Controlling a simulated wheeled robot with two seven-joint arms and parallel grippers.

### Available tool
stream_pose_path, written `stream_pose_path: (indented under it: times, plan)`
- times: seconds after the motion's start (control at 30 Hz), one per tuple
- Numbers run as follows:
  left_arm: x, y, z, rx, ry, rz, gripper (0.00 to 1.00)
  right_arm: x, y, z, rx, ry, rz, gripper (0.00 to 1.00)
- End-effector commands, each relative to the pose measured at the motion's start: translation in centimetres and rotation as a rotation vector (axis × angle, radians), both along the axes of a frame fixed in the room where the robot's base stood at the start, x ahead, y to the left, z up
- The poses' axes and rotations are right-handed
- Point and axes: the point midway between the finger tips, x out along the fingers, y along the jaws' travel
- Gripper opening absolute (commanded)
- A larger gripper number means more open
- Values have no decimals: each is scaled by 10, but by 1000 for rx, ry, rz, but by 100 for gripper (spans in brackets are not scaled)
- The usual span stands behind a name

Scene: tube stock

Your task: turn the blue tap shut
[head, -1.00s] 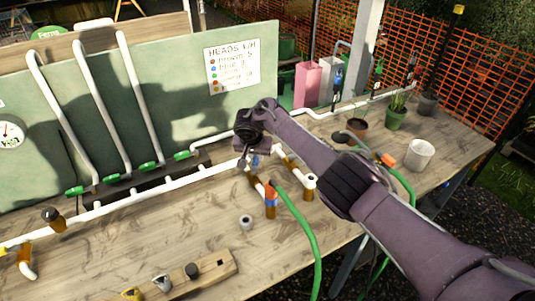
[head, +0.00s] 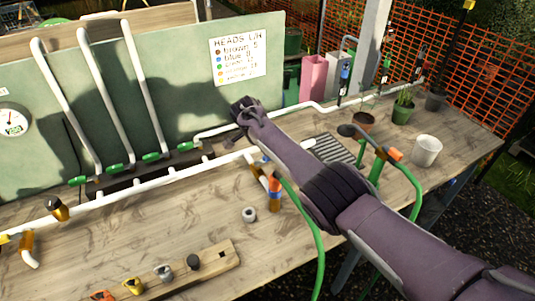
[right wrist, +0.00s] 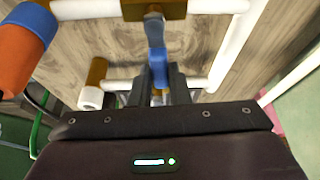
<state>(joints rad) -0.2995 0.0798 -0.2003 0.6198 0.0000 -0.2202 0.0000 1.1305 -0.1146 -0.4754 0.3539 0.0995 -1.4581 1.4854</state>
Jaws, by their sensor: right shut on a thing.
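The blue tap handle (right wrist: 158,65) shows in the right wrist view, between the fingers of my right gripper (right wrist: 160,76). The gripper is shut on it. The handle runs from a brown tap body (right wrist: 152,10) and lies across the white pipe (right wrist: 85,9) at the top of that view. In the head view my right arm reaches over the bench and hides most of the tap. Only a small blue patch (head: 266,159) shows beside the forearm. My left gripper is not in view.
An orange and blue pipe end (head: 274,192) stands close to the arm, with a green hose (head: 312,225) beside it. Green taps (head: 151,157) line the back manifold. A wooden block (head: 215,262) with several caps lies in front. The bench between is mostly clear.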

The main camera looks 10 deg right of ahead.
Motion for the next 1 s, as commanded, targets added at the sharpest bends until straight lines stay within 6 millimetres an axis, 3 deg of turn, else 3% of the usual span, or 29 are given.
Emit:
stream_pose_path:
  times: [0.73,0.77,0.8,0.9,1.0]
  plan:
    - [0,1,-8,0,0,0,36,-2,-2,2,-2,-4,-86,0]
    - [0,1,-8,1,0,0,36,-2,-2,2,-2,-4,-86,20]
    - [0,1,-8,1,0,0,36,-2,-2,2,-2,-5,-86,25]
    - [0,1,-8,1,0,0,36,-2,-2,2,-1,-4,-84,38]
    - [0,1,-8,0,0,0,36,-3,-2,1,-1,-3,-83,38]
